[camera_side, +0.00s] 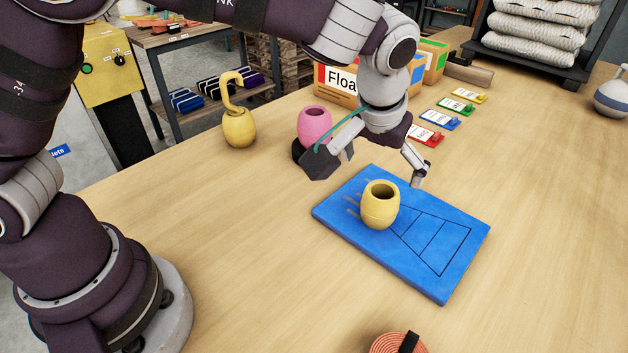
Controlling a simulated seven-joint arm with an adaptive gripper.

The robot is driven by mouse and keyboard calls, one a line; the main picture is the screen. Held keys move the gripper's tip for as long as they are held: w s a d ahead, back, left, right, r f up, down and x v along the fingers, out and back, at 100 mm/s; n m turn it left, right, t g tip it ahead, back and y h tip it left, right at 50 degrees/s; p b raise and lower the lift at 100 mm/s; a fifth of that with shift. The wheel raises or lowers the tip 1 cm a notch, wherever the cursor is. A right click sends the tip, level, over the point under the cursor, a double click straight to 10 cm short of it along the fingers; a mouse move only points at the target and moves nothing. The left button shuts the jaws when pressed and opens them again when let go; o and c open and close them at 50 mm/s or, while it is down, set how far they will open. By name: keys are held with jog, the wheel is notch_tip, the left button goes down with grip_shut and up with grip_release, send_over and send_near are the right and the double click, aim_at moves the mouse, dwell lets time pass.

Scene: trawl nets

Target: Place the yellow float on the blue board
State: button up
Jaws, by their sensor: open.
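A yellow float (380,206), barrel-shaped with a dark hole in its top, stands upright on the blue board (447,279), near the board's left-middle part. The blue board lies flat on the table and carries dark drawn lines. A second yellow float (239,127) with a hook on top stands on the table further back left. My gripper (378,172) is open and empty, above and behind the float on the board. Its two fingers are spread wide and apart from that float.
A pink float (314,124) stands behind my gripper's left finger. A cardboard box (337,88) and several coloured tags (441,120) lie at the back. A coil of orange rope (398,343) sits at the front edge.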

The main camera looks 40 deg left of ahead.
jog(key=s+a+r+h, duration=0.1)
jog(key=s+a+r, duration=0.65)
jog(key=a, duration=0.25)
jog(key=s+a+m+t, duration=0.1)
jog(key=s+a, duration=0.3)
jog(key=s, duration=0.4)
jog(key=shift+s+f+m, duration=0.25)
jog(key=shift+s+m, duration=0.1)
jog(key=shift+m, duration=0.25)
jog(key=shift+a, duration=0.1)
